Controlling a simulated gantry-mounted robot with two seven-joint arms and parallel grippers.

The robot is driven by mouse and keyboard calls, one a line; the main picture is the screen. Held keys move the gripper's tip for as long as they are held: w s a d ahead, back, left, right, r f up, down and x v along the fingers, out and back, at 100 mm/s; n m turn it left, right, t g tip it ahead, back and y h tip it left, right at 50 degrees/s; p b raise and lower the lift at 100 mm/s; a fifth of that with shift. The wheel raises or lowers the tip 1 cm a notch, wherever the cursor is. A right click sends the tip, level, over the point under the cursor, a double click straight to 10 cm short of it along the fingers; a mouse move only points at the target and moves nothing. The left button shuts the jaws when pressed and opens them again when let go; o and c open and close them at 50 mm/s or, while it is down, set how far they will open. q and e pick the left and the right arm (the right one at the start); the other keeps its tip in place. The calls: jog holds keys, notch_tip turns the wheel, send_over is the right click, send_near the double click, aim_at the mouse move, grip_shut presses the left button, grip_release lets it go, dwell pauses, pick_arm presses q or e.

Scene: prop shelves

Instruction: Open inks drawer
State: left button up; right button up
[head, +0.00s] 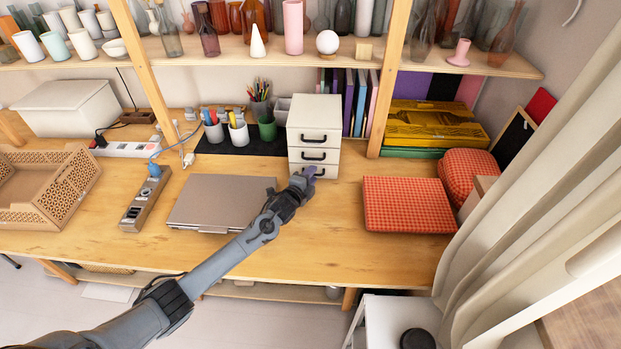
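A small white drawer unit (314,118) with three drawers and black handles stands on the wooden desk against the shelf. No label that reads "inks" can be made out. The top drawer (314,137) and the middle drawer (314,155) look closed. My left gripper (308,174) reaches in from the left and is at the front of the bottom drawer (328,172), covering part of it and its handle. I cannot tell whether its fingers are open or touch the handle. My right gripper is not in view.
A closed laptop (220,203) lies under and left of my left arm. A red checked box (407,205) lies to the right, with bare desk (335,230) between. Pen cups (238,131) stand left of the drawer unit. A shelf with vases (250,48) hangs above.

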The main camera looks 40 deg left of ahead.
pick_arm(q)
jog(key=shift+c, duration=0.4)
grip_shut()
dwell(1.0)
